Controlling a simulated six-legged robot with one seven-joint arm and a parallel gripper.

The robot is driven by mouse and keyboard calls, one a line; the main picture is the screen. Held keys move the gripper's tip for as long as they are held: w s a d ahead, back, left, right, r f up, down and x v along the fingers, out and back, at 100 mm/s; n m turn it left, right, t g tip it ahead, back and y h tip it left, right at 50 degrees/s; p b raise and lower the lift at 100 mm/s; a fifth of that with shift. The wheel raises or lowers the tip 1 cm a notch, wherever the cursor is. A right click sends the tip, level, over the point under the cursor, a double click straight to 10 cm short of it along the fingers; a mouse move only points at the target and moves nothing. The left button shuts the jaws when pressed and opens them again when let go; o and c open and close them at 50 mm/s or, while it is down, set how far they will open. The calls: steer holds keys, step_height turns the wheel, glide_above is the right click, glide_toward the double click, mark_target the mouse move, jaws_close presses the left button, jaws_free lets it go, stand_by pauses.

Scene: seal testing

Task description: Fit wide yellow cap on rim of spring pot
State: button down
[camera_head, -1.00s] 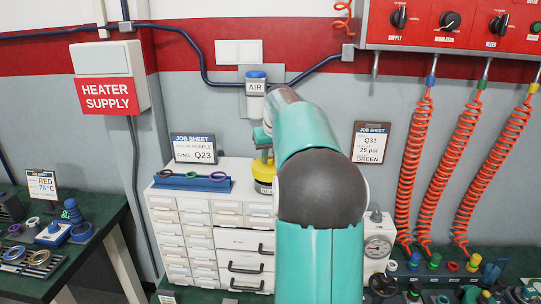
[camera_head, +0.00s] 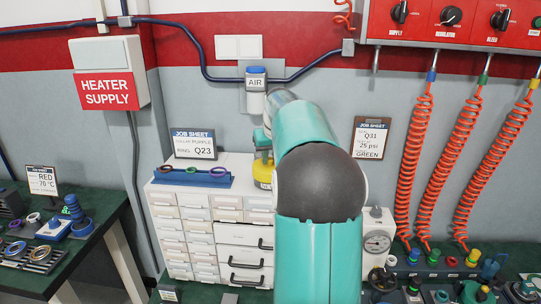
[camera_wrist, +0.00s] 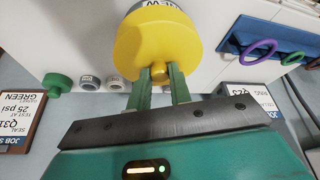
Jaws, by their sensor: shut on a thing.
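The wide yellow cap (camera_wrist: 150,45) fills the upper middle of the wrist view. My gripper (camera_wrist: 160,74) is shut on the small yellow knob on its top, with one green finger on each side. The spring pot (camera_wrist: 155,4), with dark lettering, shows only as a strip past the cap's far edge. The cap covers the pot's rim from this side, so I cannot tell whether it is seated or just above. In the head view a yellow piece (camera_head: 263,172) shows on the cabinet top, partly hidden by my arm.
A blue rack (camera_head: 190,180) with several coloured rings stands on the white drawer cabinet (camera_head: 190,232), left of the pot. A green knobbed part (camera_wrist: 57,84) and small labelled pieces lie opposite. Two job sheets stand behind. Orange coiled hoses (camera_head: 411,170) hang at right.

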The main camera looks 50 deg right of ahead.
steer(key=shift+f, duration=0.45)
steer(key=c, duration=1.2)
jaws_free()
steer(key=shift+r, duration=3.55)
